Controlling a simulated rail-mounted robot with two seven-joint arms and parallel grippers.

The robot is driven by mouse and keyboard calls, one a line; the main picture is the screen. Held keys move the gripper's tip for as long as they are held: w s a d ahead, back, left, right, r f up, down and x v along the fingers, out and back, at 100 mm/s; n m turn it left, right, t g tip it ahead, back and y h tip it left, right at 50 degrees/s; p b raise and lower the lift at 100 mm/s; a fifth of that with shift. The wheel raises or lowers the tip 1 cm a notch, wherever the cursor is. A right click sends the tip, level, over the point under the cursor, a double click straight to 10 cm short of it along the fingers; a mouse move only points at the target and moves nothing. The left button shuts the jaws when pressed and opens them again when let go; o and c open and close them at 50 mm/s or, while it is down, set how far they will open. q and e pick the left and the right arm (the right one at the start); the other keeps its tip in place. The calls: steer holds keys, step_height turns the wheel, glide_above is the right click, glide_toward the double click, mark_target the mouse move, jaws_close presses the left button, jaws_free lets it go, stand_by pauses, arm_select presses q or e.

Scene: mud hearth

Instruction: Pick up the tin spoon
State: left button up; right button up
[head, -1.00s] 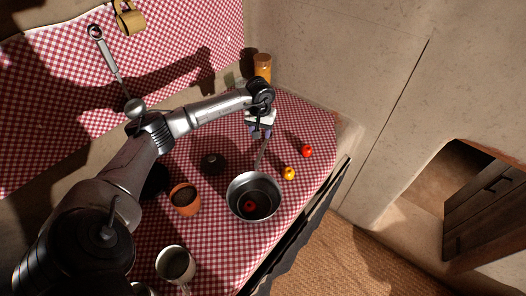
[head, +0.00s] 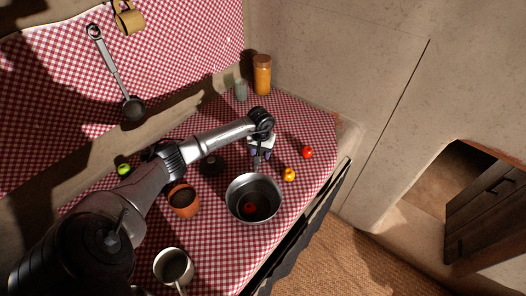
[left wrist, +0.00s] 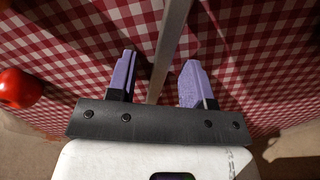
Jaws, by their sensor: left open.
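My left gripper (head: 261,160) is open, just behind the steel pot (head: 241,213) on the checked cloth. In the left wrist view a straight grey metal handle (left wrist: 172,35) runs between the two spread purple fingers (left wrist: 158,70), with a gap on each side. It looks like the tin spoon's handle, but I cannot tell it from a pot handle, as its ends are not seen. In the head view the gripper mostly hides it. A long-handled metal ladle (head: 133,107) hangs on the back wall. My right gripper is not in view.
A red tomato (head: 307,152) and a yellow fruit (head: 289,175) lie right of the gripper. A tall orange jar (head: 262,77) stands behind. Another red thing lies in the pot.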

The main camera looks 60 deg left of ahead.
arm_select(q)
steer(key=shift+f, duration=0.25)
jaws_close()
stand_by(0.3)
